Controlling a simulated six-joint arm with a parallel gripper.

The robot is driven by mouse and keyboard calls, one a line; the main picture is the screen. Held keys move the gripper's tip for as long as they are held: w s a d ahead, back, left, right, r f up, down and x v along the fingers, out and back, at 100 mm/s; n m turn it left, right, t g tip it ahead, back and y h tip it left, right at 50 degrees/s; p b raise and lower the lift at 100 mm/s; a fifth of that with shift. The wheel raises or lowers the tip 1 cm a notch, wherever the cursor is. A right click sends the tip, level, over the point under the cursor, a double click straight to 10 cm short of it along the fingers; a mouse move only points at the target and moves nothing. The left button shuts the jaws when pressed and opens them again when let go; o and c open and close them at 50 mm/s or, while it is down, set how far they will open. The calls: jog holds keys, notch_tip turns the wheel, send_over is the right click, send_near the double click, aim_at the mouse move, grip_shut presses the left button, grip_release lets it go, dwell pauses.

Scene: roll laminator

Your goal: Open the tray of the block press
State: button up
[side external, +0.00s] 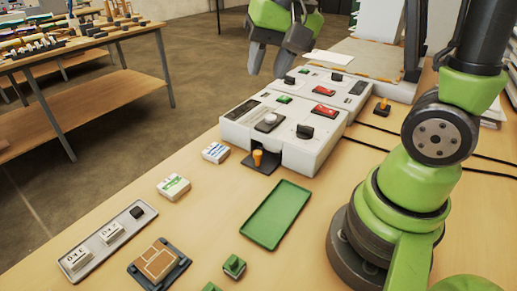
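A white machine (318,148) with black knobs, red switches and a green button stands in the middle of the table; I take it to be the block press, though no readable label confirms it. At its front, a dark tray-like plate (248,166) with an upright orange handle (257,157) sits at a dark opening. How far the plate extends inside is hidden. My gripper (266,72) is in the air above and behind the machine, at the top of the picture. Its dark fingers look apart with nothing between them. It is well away from the orange handle.
A green tray (275,214) lies in front of the machine. Small boxes (173,187), a grey panel (101,243) and a dark frame of brown blocks (158,264) lie at left. Another orange peg (382,106) and black cables are at right. A cluttered bench (100,90) stands behind.

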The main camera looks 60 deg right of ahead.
jog(key=w+d+f+m+g, duration=0.2)
jog(key=w+d+f, duration=0.15)
jog(key=f, duration=0.25)
jog(key=m+g, duration=0.2)
send_over(257, 152)
notch_tip(257, 152, down, 7)
jog(key=shift+s+f, duration=0.1)
jog(key=shift+f, duration=0.8)
notch_tip(257, 152, down, 9)
jog(key=shift+r, duration=0.1)
jog(key=shift+c, duration=0.2)
